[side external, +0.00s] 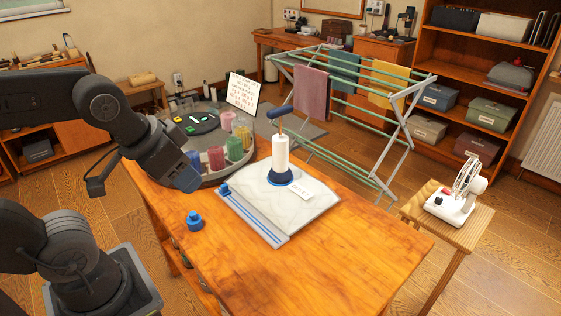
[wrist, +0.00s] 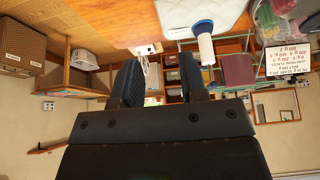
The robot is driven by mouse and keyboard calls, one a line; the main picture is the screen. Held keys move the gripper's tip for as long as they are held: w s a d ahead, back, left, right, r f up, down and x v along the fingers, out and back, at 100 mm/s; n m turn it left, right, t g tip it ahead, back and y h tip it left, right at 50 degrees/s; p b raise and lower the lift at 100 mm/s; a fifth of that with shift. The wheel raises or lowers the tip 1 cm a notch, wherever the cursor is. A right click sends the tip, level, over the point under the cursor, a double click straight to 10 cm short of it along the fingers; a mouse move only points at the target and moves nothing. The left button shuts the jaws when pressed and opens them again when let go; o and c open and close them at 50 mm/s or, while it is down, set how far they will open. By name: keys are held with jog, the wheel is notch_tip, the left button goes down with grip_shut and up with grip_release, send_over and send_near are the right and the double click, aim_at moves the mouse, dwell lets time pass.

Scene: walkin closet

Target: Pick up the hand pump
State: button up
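The hand pump (side external: 281,153) stands upright, with a white barrel, a dark blue round base and a blue handle on top. It stands on a pale board with a blue edge strip (side external: 262,227) on the wooden table. My gripper (side external: 190,176) is to the left of the pump, apart from it, above the table's left part. In the wrist view, which looks upside down, the pump (wrist: 206,48) is at top right, beyond the fingers. My gripper (wrist: 161,75) shows two dark fingers spread apart with nothing between them.
A small blue knob-like object (side external: 195,221) sits on the table left of the board. Colored cylinders (side external: 235,148) stand on a round tray behind. A drying rack (side external: 345,110) stands behind the table. A fan (side external: 466,192) sits on a stool. The table's front right is clear.

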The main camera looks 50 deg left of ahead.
jog(key=o, duration=1.1)
jog(key=w+a+r+m+g+y, duration=0.25)
jog(key=w+r+m, duration=0.7)
jog(key=w, duration=0.65)
jog(key=m+g+y, duration=0.2)
jog(key=m+g, duration=0.1)
jog(key=m, duration=0.6)
send_near(281, 108)
jog(key=shift+n, duration=0.25)
jog(key=x, duration=1.2)
jog(key=shift+f, duration=0.2)
